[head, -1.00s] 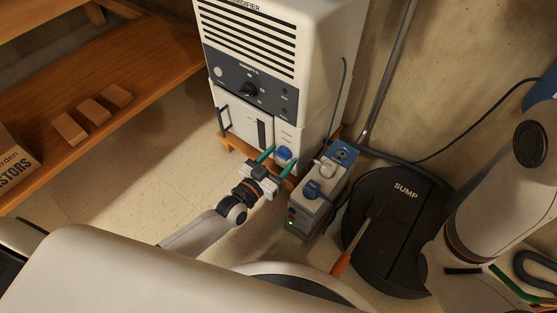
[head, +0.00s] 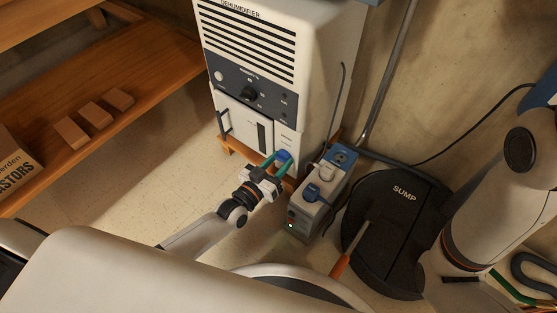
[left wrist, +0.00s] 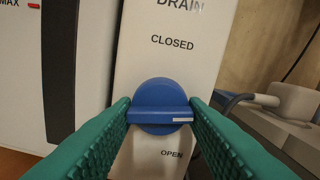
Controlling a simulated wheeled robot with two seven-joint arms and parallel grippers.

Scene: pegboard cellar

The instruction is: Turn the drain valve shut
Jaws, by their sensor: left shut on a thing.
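The drain valve is a round blue knob (left wrist: 158,90) with a raised bar across it, on the dehumidifier's white front panel; it also shows in the head view (head: 284,155). The bar lies level in the left wrist view, with a white mark at its right end. "CLOSED" (left wrist: 172,42) is printed above the knob and "OPEN" (left wrist: 172,154) below it. My left gripper (head: 276,161) is shut on the knob's bar, one green finger at each end. My right gripper is out of view; only part of that arm shows at the right.
The dehumidifier (head: 250,92) stands on a wooden base. A grey socket box (head: 314,205) with plugs and a cable stands just right of the valve. A black sump lid (head: 395,235) with a screwdriver (head: 350,250) lies farther right. A wooden shelf (head: 60,95) is at left.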

